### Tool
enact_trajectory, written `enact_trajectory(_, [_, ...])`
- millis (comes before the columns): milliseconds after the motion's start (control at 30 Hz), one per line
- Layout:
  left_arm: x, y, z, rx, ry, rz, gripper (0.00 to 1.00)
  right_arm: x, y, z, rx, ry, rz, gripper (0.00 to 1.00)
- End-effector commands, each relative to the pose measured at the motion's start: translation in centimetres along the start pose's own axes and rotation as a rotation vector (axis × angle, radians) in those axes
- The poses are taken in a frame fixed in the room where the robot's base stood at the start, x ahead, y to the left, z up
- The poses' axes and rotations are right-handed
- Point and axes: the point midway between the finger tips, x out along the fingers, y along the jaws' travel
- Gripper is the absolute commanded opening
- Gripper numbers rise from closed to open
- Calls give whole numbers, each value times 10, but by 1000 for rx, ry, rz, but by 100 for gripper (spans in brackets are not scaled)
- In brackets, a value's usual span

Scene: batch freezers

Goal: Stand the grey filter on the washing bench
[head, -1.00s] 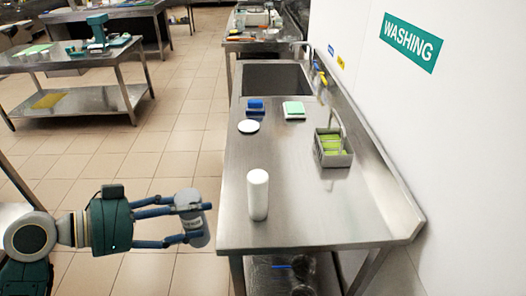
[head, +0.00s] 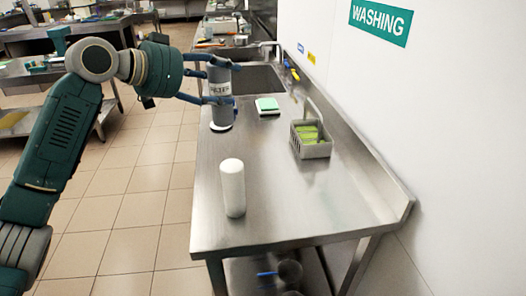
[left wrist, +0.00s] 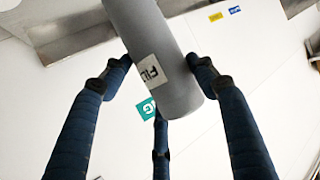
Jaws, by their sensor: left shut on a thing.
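The grey filter (head: 219,88), a cylinder with a white label, is upright in my left gripper (head: 213,84) at the left side of the washing bench (head: 290,200). The gripper's fingers are shut around it. Its lower end overlaps a white disc (head: 221,128) in the head view; I cannot tell whether it touches the bench or disc. In the left wrist view the filter (left wrist: 165,65) sits between the fingers (left wrist: 160,90), its label partly visible. My right gripper is not in view.
A white cylinder (head: 233,187) stands near the bench's front left. A green-and-white pad (head: 268,106) lies before the sink (head: 262,78). A grey caddy (head: 311,149) with green contents stands by the wall. The bench's front right is clear.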

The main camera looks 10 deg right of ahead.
Motion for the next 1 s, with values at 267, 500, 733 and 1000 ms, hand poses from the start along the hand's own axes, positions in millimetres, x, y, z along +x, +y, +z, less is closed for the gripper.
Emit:
enact_trajectory(267, [24, -1, 58, -6, -3, 0, 21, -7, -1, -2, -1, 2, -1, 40])
enact_trajectory(500, [47, -2, 114, -5, -1, -1, 21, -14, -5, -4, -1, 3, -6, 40])
enact_trajectory(733, [58, -3, 139, -2, 2, -2, 21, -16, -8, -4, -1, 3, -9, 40])
enact_trajectory(1000, [70, -3, 168, -4, -1, -1, 21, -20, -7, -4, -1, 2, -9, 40])
